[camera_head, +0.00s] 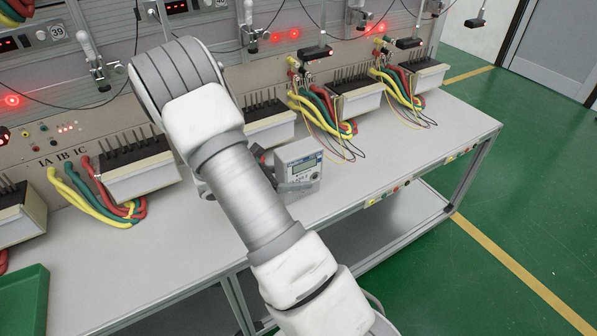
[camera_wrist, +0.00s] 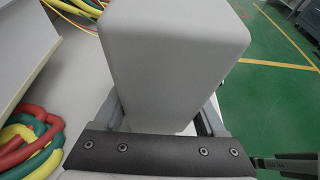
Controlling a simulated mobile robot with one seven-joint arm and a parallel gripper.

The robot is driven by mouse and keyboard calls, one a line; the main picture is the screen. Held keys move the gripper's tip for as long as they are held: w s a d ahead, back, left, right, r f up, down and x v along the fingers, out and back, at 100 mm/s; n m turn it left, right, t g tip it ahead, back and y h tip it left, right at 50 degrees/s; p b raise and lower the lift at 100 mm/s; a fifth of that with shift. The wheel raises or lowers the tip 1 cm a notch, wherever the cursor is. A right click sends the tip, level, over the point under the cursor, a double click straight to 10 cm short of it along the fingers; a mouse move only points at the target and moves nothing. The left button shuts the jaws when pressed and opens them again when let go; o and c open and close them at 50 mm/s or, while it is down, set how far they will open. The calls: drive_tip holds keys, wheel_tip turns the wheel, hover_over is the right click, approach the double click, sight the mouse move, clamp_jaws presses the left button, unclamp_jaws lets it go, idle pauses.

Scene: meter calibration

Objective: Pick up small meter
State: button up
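The small meter (camera_head: 300,166) is a light grey box with a display on its front. In the head view it is upright at the bench, right of my forearm. My gripper (camera_head: 282,172) is around its lower part, with one finger across the front face; the other finger is mostly hidden. In the wrist view the meter (camera_wrist: 172,60) fills the space between the two fingers of my gripper (camera_wrist: 165,115). The fingers are very close to its sides. I cannot tell whether both press on it, or whether its base touches the bench.
The grey bench (camera_head: 400,150) carries several terminal blocks (camera_head: 360,98) with thick yellow, green and red cables (camera_head: 325,110) behind the meter. A green tray (camera_head: 25,300) is at the lower left. The bench top to the right of the meter is clear.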

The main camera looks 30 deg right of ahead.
sight(297, 163)
clamp_jaws()
drive_tip(key=shift+r, duration=0.1)
drive_tip(key=shift+r, duration=0.55)
wheel_tip(297, 163, up, 4)
drive_tip(key=shift+s+d+f+p, duration=0.15)
drive_tip(key=shift+p, duration=0.95)
drive_tip(key=s+d+r+p, duration=0.2)
drive_tip(key=s+d+r, duration=0.4)
drive_tip(key=s, duration=0.3)
drive_tip(key=shift+d, duration=0.35)
